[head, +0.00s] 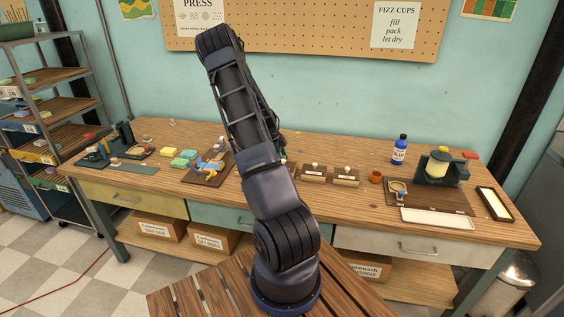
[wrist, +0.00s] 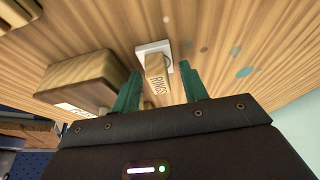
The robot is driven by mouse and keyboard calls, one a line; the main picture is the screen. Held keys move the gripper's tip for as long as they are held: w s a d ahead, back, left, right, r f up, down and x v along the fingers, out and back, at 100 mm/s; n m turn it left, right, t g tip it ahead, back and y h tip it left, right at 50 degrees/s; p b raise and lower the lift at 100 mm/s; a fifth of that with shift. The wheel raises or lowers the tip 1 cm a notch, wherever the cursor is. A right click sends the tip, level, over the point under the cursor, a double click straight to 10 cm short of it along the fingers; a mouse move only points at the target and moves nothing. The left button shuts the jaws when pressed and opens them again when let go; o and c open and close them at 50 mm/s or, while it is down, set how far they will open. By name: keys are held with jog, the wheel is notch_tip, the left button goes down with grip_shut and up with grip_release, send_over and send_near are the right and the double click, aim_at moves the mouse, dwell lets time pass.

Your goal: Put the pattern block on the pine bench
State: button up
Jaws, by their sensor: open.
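A small wooden block marked "RINGS" (wrist: 156,78), which I take for the pattern block, has a white piece (wrist: 154,47) at its far end. In the wrist view it lies between the two teal fingers of my gripper (wrist: 161,88). The fingers are apart, with a visible gap on the right side; whether the left finger touches the block I cannot tell. In the head view my own arm hides the gripper and this block. The long wooden workbench (head: 360,148) carries the tools. A slatted wooden top (head: 215,290) lies around my base; which one is the pine bench is not labelled.
A larger labelled wooden block (wrist: 92,78) stands close left of my fingers. Two knobbed wooden blocks (head: 314,172) (head: 346,176) sit right of my arm. An orange cup (head: 375,177), a blue bottle (head: 400,150) and a brown mat (head: 425,198) are farther right. Coloured soaps (head: 187,155) lie left.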

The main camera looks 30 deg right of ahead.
jog(key=c, duration=0.8)
